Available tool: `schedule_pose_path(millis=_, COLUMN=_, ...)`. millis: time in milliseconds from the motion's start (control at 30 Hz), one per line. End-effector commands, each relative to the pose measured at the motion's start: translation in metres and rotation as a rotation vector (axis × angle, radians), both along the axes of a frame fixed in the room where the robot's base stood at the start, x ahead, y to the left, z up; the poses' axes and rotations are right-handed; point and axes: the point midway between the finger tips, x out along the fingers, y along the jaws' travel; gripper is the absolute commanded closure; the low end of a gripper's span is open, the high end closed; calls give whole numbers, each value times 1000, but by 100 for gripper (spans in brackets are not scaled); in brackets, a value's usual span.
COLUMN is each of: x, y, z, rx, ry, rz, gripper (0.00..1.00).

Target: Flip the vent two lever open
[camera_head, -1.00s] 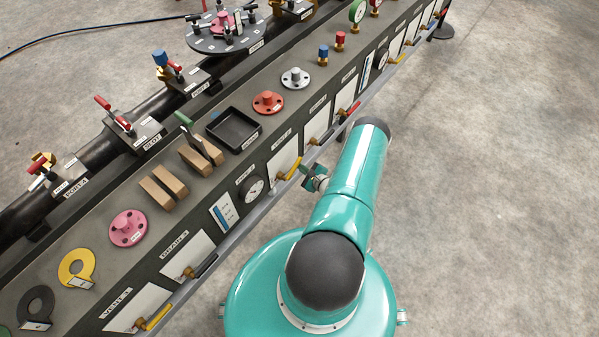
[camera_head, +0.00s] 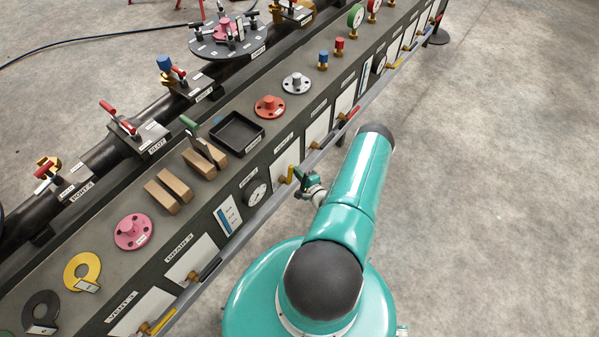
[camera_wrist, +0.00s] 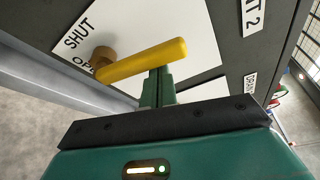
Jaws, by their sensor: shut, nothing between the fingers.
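The vent two lever is a yellow handle on a brass pivot (camera_wrist: 140,62), in front of a white plate (camera_wrist: 205,55) marked SHUT, with a second, partly covered word starting "OP". In the wrist view the lever points right from its pivot. In the head view the lever (camera_head: 291,174) is small, on the bench's front face. My gripper (camera_wrist: 158,78) is shut and empty, its fingertips at the middle of the handle's lower side in the picture. I cannot tell whether they touch it. My gripper also shows in the head view (camera_head: 302,180), just right of the lever.
Other levers line the front face, including a red one (camera_head: 349,113) and a yellow one (camera_head: 160,321). A gauge (camera_head: 255,194) is left of the vent two plate. A grey rail (camera_head: 240,238) runs below. Open floor (camera_head: 500,200) lies to the right.

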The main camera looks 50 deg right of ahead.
Motion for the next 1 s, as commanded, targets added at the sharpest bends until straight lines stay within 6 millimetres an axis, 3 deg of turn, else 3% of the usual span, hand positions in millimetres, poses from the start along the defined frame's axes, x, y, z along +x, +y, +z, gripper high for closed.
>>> schedule_pose_path(millis=400, x=0, y=17, z=4, rx=3, ry=-1, rz=1, gripper=100)
schedule_pose_path(millis=1000, x=0, y=22, z=4, rx=9, ry=-1, rz=8, gripper=100)
